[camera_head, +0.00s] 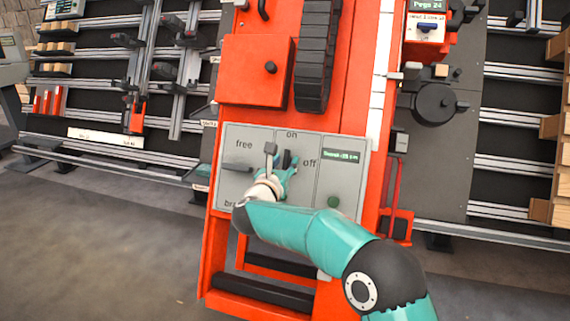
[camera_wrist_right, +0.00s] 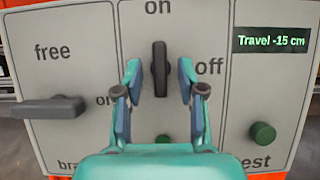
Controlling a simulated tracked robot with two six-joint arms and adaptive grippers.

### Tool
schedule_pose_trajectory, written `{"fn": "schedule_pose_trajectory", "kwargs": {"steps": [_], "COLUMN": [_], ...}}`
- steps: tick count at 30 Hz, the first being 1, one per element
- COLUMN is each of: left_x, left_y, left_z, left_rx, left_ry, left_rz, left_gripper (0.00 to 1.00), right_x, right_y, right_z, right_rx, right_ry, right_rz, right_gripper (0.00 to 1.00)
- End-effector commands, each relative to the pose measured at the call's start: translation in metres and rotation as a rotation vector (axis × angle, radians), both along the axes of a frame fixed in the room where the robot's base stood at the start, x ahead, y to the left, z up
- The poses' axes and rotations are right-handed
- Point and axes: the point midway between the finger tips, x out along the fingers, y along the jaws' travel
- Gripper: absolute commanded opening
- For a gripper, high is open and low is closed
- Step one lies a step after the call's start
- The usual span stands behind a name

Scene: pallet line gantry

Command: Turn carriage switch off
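The carriage switch is a dark upright knob (camera_wrist_right: 160,70) in the middle field of a grey panel (camera_wrist_right: 215,95). It stands vertical, in line with the word "on" above it; "off" is to its right. In the head view the knob (camera_head: 287,158) is partly hidden by my right gripper (camera_head: 281,172). In the right wrist view my right gripper (camera_wrist_right: 160,80) is open, one finger on each side of the knob, with a visible gap to both. Whether the fingertips reach the knob in depth I cannot tell. My left gripper is not in view.
A dark lever (camera_wrist_right: 50,108) lies horizontal in the left field, below "free". A green button (camera_wrist_right: 262,134) sits at right under a display (camera_wrist_right: 270,40) reading "Travel -15 cm". The panel is on an orange carriage (camera_head: 215,240). An orange handrail (camera_head: 398,225) is at its right.

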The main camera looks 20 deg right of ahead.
Motion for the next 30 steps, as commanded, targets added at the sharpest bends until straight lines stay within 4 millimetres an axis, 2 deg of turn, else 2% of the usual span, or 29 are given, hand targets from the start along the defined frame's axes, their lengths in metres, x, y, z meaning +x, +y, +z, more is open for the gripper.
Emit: {"fn": "schedule_pose_trajectory", "kwargs": {"steps": [10, 17, 18, 30], "left_x": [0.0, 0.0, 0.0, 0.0], "left_y": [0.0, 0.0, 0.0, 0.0], "left_z": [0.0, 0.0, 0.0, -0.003], "left_rx": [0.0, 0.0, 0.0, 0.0], "left_ry": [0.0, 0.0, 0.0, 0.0], "left_rz": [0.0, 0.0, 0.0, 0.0], "left_gripper": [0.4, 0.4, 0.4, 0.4], "right_x": [0.0036, 0.0036, 0.0035, 0.0033], "right_y": [-0.0021, -0.0017, -0.0016, -0.0017], "right_z": [-0.0004, -0.0002, -0.0002, -0.0005], "right_rx": [-0.001, -0.001, -0.001, -0.021], "right_ry": [0.001, 0.001, 0.001, 0.014], "right_rz": [0.0, 0.001, 0.001, 0.016], "right_gripper": [0.4, 0.03, 0.0, 0.0]}}
